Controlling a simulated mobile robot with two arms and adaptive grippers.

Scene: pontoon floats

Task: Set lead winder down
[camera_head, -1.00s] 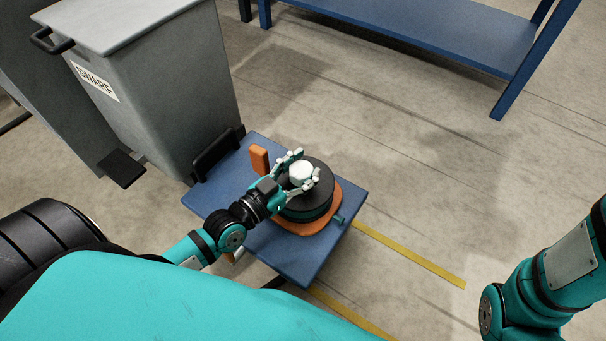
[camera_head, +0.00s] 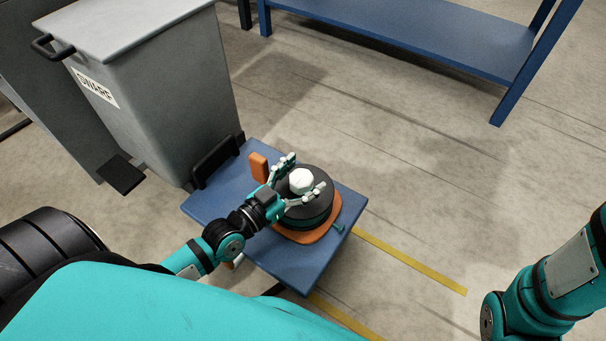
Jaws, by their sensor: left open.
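The lead winder is a round dark drum with a teal band, an orange base and a white knob on top. The lead winder (camera_head: 318,207) rests on the blue platform (camera_head: 222,196), towards its right side. My left gripper (camera_head: 298,177) is open, with its fingers on either side of the white knob (camera_head: 301,181) and apart from it as far as I can tell. The gripper comes from the lower left. My right arm shows at the right edge, but its gripper is out of the picture.
An orange upright block (camera_head: 259,167) stands on the platform behind my left gripper. A grey bin (camera_head: 160,100) with a label stands close at the left. A blue shelf unit (camera_head: 410,35) is at the back. Yellow lines (camera_head: 410,260) mark the open floor at the right.

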